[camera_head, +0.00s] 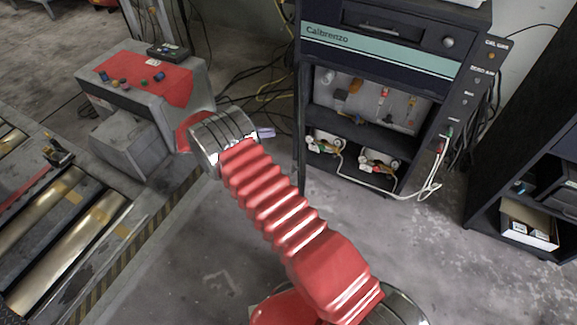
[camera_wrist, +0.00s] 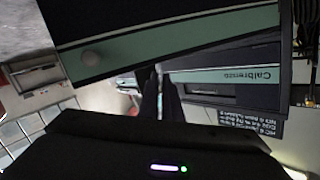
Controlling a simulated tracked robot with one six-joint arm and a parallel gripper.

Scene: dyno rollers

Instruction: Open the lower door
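A dark cabinet (camera_head: 378,55) with a teal band stands at the upper right of the head view. Its lower part shows open to view, with tools and cables inside and no door across the front. A thin dark upright (camera_head: 300,110) runs down its left side; I cannot tell whether it is the lower door seen edge-on. In the wrist view a dark, teal-striped panel (camera_wrist: 190,32) with a round knob (camera_wrist: 92,58) is close by; I cannot tell which door it is. My gripper (camera_wrist: 160,82) shows two dark fingers with a narrow gap, apart from the knob.
A grey console (camera_head: 150,90) with a red top stands left of my gripper. Metal rollers (camera_head: 70,235) lie at the lower left. Cables hang at the cabinet's lower right. A dark shelf (camera_head: 530,190) stands at the right edge. The floor before the cabinet is clear.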

